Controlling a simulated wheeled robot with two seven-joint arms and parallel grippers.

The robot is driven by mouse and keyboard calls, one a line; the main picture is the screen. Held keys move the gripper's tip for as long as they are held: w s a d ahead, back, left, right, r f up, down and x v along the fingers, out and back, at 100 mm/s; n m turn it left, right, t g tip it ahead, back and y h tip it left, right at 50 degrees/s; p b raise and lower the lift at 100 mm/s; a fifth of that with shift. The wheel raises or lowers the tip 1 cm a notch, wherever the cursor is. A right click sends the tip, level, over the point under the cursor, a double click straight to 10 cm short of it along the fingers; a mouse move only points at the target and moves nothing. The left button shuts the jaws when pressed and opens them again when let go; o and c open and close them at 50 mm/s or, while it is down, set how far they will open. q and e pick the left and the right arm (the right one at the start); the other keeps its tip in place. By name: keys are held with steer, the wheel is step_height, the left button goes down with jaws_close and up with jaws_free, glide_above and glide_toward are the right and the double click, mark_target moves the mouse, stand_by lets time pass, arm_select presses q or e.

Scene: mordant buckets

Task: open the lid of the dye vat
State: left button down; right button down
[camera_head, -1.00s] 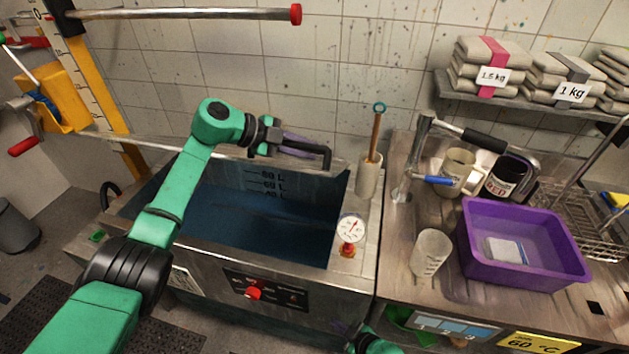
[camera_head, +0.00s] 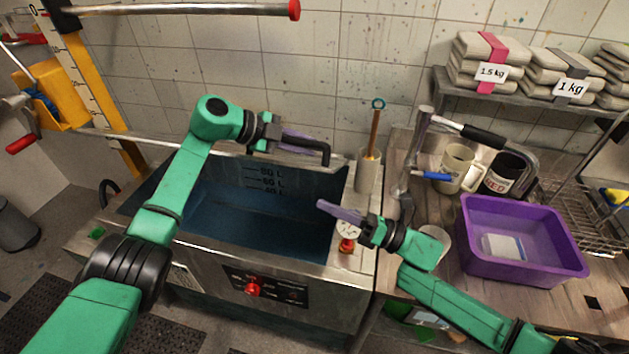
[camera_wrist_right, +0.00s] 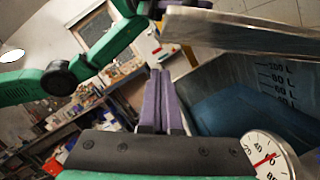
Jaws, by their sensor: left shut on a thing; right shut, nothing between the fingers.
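The steel dye vat (camera_head: 215,284) is open, with dark blue liquid and litre marks inside. Its lid (camera_wrist_right: 250,38) is raised, seen nearly edge-on at the vat's back in the head view. My left gripper (camera_head: 303,140) is shut on the lid's dark handle (camera_head: 324,151). My right gripper (camera_head: 324,206) is shut and empty, above the vat's right side near the dial gauge (camera_head: 347,229). Its closed purple fingers also show in the right wrist view (camera_wrist_right: 157,85), apart from the lid.
A holder with a wooden-handled tool (camera_head: 368,172) stands at the vat's right rear. A purple tub (camera_head: 520,265), mugs (camera_head: 455,168) and a tap (camera_head: 412,150) are on the right counter. A beaker (camera_head: 438,236) is partly behind my right arm. A red-tipped bar (camera_head: 200,9) crosses above.

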steer(key=w+a+r, duration=0.3)
steer(key=w+r, duration=0.1)
stand_by(0.3)
